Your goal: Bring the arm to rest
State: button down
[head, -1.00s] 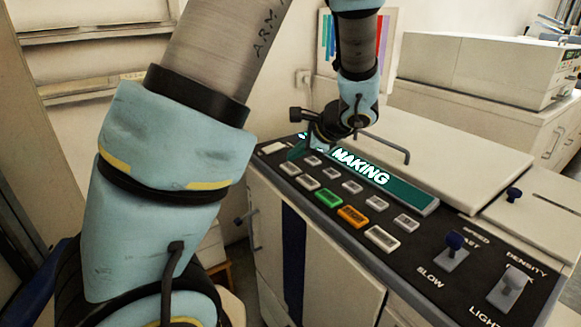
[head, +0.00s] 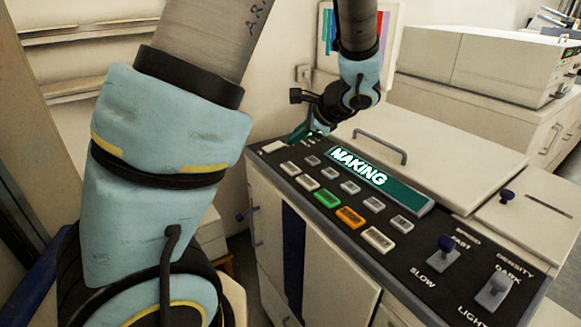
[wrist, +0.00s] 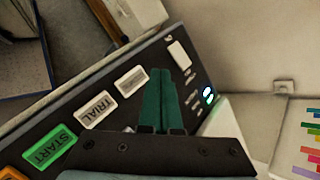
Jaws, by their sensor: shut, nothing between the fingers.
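My gripper (head: 298,134) is above the far left end of the machine's control panel (head: 408,271). Its green fingers are together with nothing between them, and they also show in the wrist view (wrist: 158,100). The fingers point down toward the panel near a white button (head: 273,147). In the wrist view that white button (wrist: 179,55) is beyond the fingertips to the right. I cannot tell whether the fingers touch the panel. My arm is bent, reaching over the panel.
A green START button (head: 327,198), an orange button (head: 350,217) and a lit display reading MAKING (head: 405,199) are on the panel. A handled lid (head: 440,150) lies behind.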

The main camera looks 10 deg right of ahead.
jog(key=s+a+f+n+g+h, duration=0.1)
jog(key=s+a+n+g+h, duration=0.2)
jog(key=s+a+n, duration=0.3)
jog(key=s+a+f+n+g+h, duration=0.1)
jog(key=s+a+n+g+h, duration=0.1)
jog(key=s+a+n, duration=0.5)
jog(key=a+n, duration=0.4)
jog(key=n, duration=0.1)
jog(key=shift+a+g+h, duration=0.2)
jog(key=shift+g+h, duration=0.2)
jog(key=shift+s+d, duration=0.1)
jog(key=shift+d, duration=0.05)
